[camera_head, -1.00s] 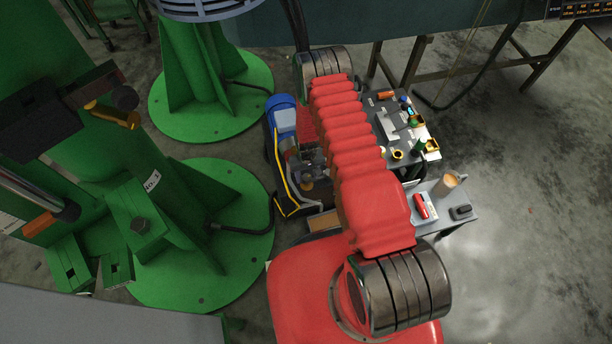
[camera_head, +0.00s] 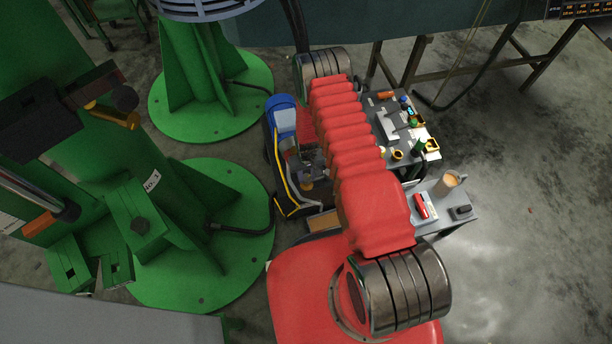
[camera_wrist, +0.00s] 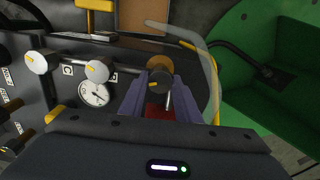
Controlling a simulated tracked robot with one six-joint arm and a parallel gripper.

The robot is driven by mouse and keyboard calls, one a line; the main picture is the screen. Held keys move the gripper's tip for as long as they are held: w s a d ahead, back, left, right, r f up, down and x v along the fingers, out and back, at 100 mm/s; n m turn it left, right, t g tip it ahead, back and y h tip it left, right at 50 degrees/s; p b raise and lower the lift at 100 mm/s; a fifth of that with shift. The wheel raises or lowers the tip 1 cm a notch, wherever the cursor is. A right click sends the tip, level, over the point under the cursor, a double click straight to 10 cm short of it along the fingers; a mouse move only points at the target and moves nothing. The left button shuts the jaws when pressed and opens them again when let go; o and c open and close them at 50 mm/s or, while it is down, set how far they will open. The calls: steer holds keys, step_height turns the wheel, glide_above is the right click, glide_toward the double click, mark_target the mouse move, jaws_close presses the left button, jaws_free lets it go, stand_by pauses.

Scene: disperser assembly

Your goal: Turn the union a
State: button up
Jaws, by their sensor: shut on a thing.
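In the wrist view, a round dark fitting with a small yellow mark (camera_wrist: 160,80) sits in front of a brass-coloured ring (camera_wrist: 159,62). It looks like the union a, but I see no label. My gripper (camera_wrist: 161,85) has its two purple-grey fingers on either side of the dark fitting and is shut on it. A metal rod (camera_wrist: 168,101) and a red surface show below, between the fingers. In the head view, my gripper (camera_head: 309,157) is small beside the black unit (camera_head: 293,197), and the fitting cannot be made out.
The panel carries white knobs (camera_wrist: 97,70) and a round gauge (camera_wrist: 93,94) left of the fingers. A yellow T-handle (camera_wrist: 96,8) stands behind. A clear curved tube (camera_wrist: 207,65) passes close on the right.

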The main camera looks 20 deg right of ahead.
mark_target(307, 177)
steer(key=shift+m, duration=0.5)
steer(key=m, duration=0.3)
steer(key=shift+m, duration=0.3)
steer(key=m, duration=0.5)
steer(key=shift+m, duration=0.3)
steer(key=o, duration=1)
steer(key=shift+o, duration=0.2)
step_height(307, 177, up, 14)
steer(key=shift+f, duration=0.15)
stand_by(0.5)
